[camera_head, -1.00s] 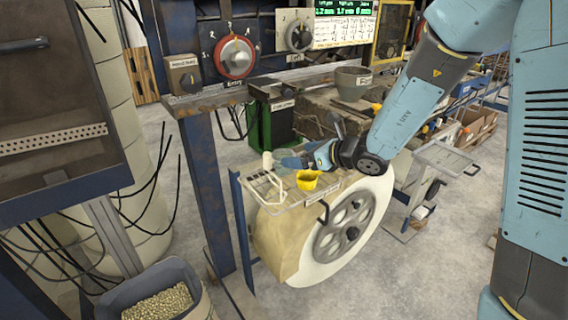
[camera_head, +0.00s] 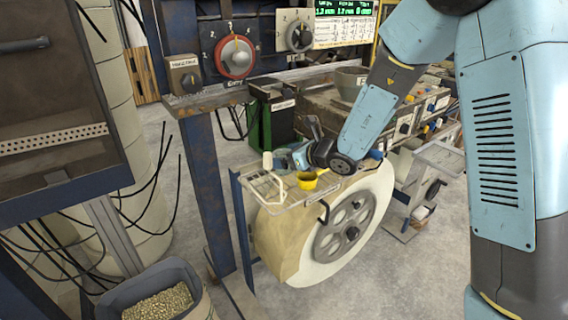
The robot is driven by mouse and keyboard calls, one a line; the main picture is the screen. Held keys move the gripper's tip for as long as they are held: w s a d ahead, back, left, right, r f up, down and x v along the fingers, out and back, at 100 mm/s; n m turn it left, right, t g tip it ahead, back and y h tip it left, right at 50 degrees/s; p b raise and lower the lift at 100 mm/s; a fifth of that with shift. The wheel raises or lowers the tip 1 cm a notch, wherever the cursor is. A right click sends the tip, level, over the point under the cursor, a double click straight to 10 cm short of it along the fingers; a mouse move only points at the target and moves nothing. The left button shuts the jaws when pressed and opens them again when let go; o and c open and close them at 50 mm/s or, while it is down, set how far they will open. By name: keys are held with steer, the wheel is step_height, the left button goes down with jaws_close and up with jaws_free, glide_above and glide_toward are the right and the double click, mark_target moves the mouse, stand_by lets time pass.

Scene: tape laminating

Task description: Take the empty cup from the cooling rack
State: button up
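A small yellow cup (camera_head: 306,181) stands on the small shelf with a wire rack (camera_head: 264,188) above the large reel. A white handle-like piece stands at the rack's left side. My gripper (camera_head: 284,160) is low over the shelf, just behind and above the cup in the picture. It points left. The gripper is small in the view and its fingertips are not clear, so I cannot tell whether it touches the cup or how far its fingers are apart. The inside of the cup is too small to judge.
The large reel (camera_head: 350,228) with a hand crank sits under the shelf. A blue post (camera_head: 205,190) and control panel with dials (camera_head: 235,56) stand behind left. A bin of pellets (camera_head: 158,303) is at the lower left. A grey pot (camera_head: 350,80) is on the bench behind.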

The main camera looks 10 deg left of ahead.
steer(key=c, duration=1.1)
steer(key=shift+o, duration=0.2)
